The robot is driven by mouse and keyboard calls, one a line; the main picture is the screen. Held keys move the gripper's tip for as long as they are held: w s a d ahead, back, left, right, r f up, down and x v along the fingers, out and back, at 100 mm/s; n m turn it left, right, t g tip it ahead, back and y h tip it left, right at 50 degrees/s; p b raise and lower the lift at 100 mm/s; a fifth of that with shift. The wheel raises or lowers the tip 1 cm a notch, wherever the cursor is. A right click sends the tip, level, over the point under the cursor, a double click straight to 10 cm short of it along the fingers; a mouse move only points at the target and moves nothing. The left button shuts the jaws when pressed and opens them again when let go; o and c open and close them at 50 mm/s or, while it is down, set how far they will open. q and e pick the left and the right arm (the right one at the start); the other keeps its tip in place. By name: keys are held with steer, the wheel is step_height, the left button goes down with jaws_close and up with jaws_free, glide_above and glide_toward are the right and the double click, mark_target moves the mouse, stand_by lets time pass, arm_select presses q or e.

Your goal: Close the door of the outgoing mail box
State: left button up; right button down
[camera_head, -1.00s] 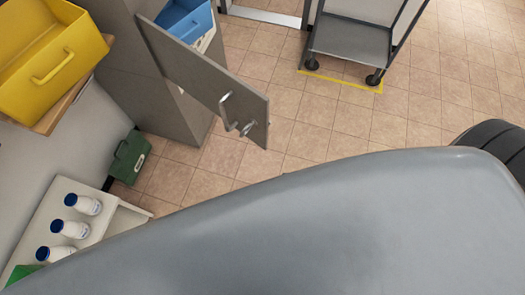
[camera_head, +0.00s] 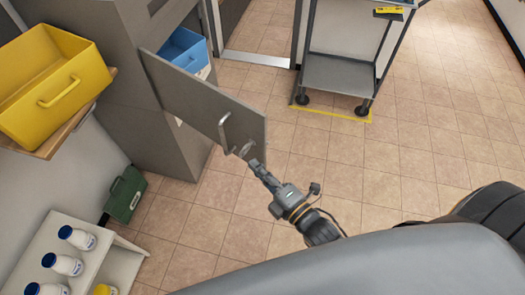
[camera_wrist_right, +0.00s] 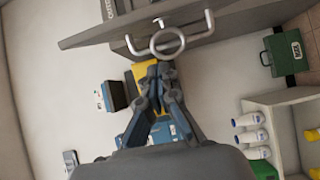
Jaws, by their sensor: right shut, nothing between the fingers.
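The grey cabinet (camera_head: 125,55) of the mail box stands at the upper left with its flat grey door (camera_head: 190,98) swung open. The door carries a bar handle (camera_head: 223,128) and a metal ring (camera_head: 246,150) near its free edge. My right gripper (camera_head: 257,166) is shut and empty, with its fingertips close to the ring and the door's lower free corner. In the wrist view the shut fingertips (camera_wrist_right: 152,72) point toward the ring (camera_wrist_right: 167,41) and the door (camera_wrist_right: 130,28); I cannot tell whether they touch. My left gripper is out of view.
A blue bin (camera_head: 185,50) sits in the cabinet opening. A yellow bin (camera_head: 45,85) is on a wooden shelf at left. A green box (camera_head: 125,193) stands on the floor. White bottles (camera_head: 63,264) stand on a low white shelf. A cart (camera_head: 338,75) is at the back; tiled floor between is free.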

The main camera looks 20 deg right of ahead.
mark_target(263, 153)
steer(key=shift+x, duration=1.1)
steer(key=shift+w+d, duration=0.7)
steer(key=shift+d, duration=0.4)
steer(key=shift+w+d, duration=0.35)
steer(key=shift+d, duration=0.3)
steer(key=shift+d+p, duration=0.1)
steer(key=shift+p, duration=0.2)
